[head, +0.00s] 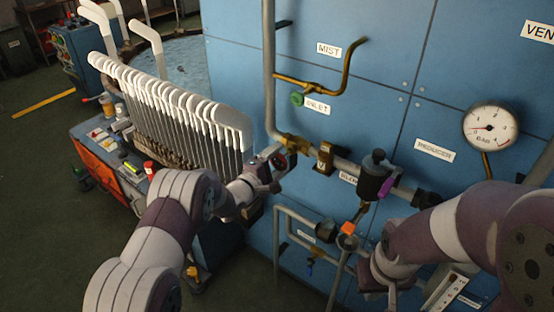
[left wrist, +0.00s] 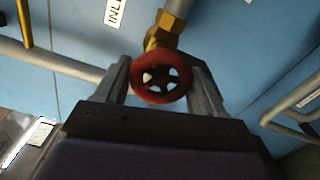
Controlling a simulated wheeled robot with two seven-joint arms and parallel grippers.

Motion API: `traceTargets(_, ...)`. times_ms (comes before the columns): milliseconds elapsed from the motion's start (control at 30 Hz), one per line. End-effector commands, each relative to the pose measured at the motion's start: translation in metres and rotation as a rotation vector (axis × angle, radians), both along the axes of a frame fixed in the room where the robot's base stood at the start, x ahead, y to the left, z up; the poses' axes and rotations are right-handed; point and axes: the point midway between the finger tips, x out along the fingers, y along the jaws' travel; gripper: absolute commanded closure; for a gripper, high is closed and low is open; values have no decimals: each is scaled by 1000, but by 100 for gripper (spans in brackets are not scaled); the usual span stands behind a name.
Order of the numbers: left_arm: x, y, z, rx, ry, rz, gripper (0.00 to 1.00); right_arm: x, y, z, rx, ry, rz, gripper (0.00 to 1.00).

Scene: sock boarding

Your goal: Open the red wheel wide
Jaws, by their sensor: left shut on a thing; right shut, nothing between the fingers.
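The red wheel (left wrist: 160,97) is a small spoked handwheel on a brass valve (left wrist: 162,35) in the left wrist view. In the head view the brass valve (head: 296,142) sits on the grey pipe, and the wheel (head: 279,161) is partly hidden by my left gripper (head: 271,166). In the left wrist view my left gripper (left wrist: 162,84) has one finger on each side of the wheel and is shut on its rim. My right gripper (head: 378,285) is shut and empty, low in front of the panel; its fingertips are hard to make out.
A blue panel (head: 385,60) carries pipes, a pressure gauge (head: 490,128), a green knob (head: 297,99) and a dark valve with a purple part (head: 376,178). An orange-sided cart (head: 95,160) and a rack of white-topped boards (head: 180,105) stand left, close to my left arm.

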Motion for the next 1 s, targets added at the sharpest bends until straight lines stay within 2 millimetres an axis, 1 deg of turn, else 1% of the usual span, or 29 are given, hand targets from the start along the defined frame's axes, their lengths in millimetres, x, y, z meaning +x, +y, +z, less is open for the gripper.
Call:
traceTargets(33, -1, 0, -3, -2, 10, -2, 61, 0, 0, 0, 0, 0, 0, 100)
traceTargets(467, -1, 0, -3, -10, 14, -1, 61, 0, 0, 0, 0, 0, 0, 100)
traceTargets(500, -1, 0, -3, -10, 14, -1, 24, 0, 0, 0, 0, 0, 0, 100)
traceTargets(533, -1, 0, -3, -10, 14, -1, 15, 0, 0, 0, 0, 0, 0, 100)
traceTargets(567, -1, 0, -3, -10, 13, -1, 10, 0, 0, 0, 0, 0, 0, 100)
traceTargets(867, -2, 1, -1, -10, 10, 0, 10, 0, 0, 0, 0, 0, 0, 100)
traceTargets(967, -10, 8, -1, -11, 11, 1, 10, 0, 0, -1, 0, 0, 0, 100)
traceTargets(1000, -15, 12, -1, -11, 11, 2, 10, 0, 0, -2, 0, 0, 0, 100)
